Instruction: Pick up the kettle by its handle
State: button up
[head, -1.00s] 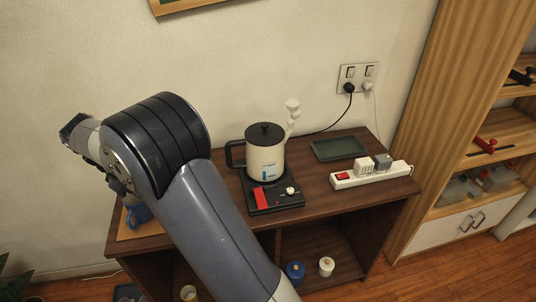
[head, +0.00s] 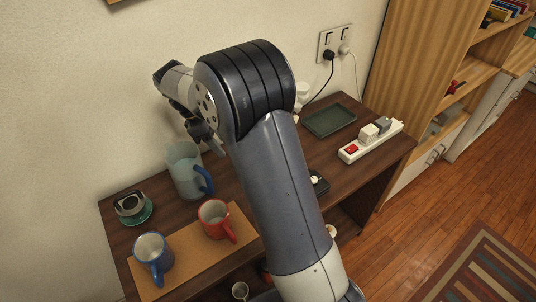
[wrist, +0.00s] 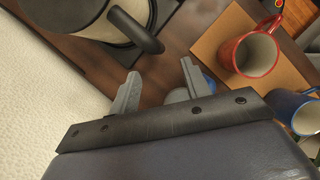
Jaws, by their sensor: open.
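The kettle (wrist: 148,40) shows at the top left of the wrist view, cut by the frame edge. In the head view my gripper (head: 208,138) hangs above the back of the table, near the glass jug.
A glass jug (head: 184,165) with a blue handle stands close below my gripper. A red mug (head: 213,218) and a blue mug (head: 152,252) stand on an orange mat (head: 190,262). A dark tray (head: 330,119) and a white power strip (head: 370,141) lie at the right.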

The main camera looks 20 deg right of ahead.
jog(key=x, duration=0.4)
jog(key=d+p+x, duration=0.1)
jog(key=x, duration=0.3)
jog(key=shift+d, duration=0.15)
jog(key=shift+f, duration=0.25)
jog(key=shift+c, duration=0.3)
grip_shut()
jog(key=shift+r, duration=0.1)
dwell(0.6)
